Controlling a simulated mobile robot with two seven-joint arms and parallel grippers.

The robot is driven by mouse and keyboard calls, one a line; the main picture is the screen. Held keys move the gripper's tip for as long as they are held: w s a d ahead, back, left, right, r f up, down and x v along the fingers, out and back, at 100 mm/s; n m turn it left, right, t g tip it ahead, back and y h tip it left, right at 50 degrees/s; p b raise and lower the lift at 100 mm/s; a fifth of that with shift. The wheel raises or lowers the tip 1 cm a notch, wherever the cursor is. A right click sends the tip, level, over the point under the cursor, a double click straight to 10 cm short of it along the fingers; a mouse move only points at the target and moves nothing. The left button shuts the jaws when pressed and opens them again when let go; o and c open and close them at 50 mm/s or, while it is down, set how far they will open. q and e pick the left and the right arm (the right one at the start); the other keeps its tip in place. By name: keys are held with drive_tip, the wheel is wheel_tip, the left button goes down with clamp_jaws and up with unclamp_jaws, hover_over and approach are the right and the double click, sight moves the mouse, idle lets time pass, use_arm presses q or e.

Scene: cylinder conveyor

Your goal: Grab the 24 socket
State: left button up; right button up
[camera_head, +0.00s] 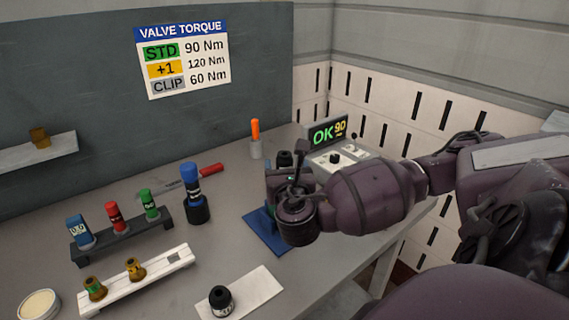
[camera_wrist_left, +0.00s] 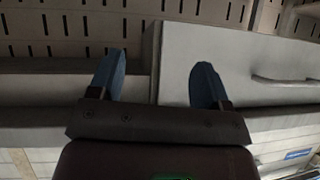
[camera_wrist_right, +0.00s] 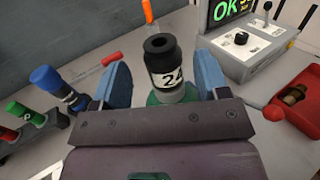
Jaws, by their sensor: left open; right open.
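The 24 socket is a black cylinder with a white "24" label (camera_wrist_right: 166,72). In the right wrist view it stands upright between the spread blue fingers of my right gripper (camera_wrist_right: 163,78), with a green part below it. My right gripper is open, and I cannot tell whether either finger touches the socket. In the head view my right gripper (camera_head: 285,190) is above a blue plate (camera_head: 268,242) and hides much of that spot. My left gripper (camera_wrist_left: 158,80) is open and empty in the left wrist view, facing a drawer front (camera_wrist_left: 235,70); it is outside the head view.
A dark rack (camera_head: 120,240) holds blue, red and green sockets. A blue-topped tool (camera_head: 191,180) stands in a black holder. A white tray (camera_head: 150,275) and a black cylinder (camera_head: 220,297) are in front. A control box (camera_head: 340,160) and red container (camera_wrist_right: 293,112) are nearby.

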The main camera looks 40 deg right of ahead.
sight(284, 154)
drive_tip(key=x, duration=0.5)
drive_tip(key=shift+d+r, duration=0.1)
drive_tip(key=shift+r, duration=0.05)
use_arm(q)
drive_tip(key=shift+w+d+r, duration=0.2)
drive_tip(key=shift+w+r, duration=0.1)
drive_tip(key=shift+w, duration=0.05)
use_arm(e)
drive_tip(key=c, duration=1.1)
use_arm(q)
drive_tip(key=shift+s+f, duration=0.2)
drive_tip(key=shift+s, duration=0.1)
use_arm(e)
drive_tip(key=shift+r, duration=0.1)
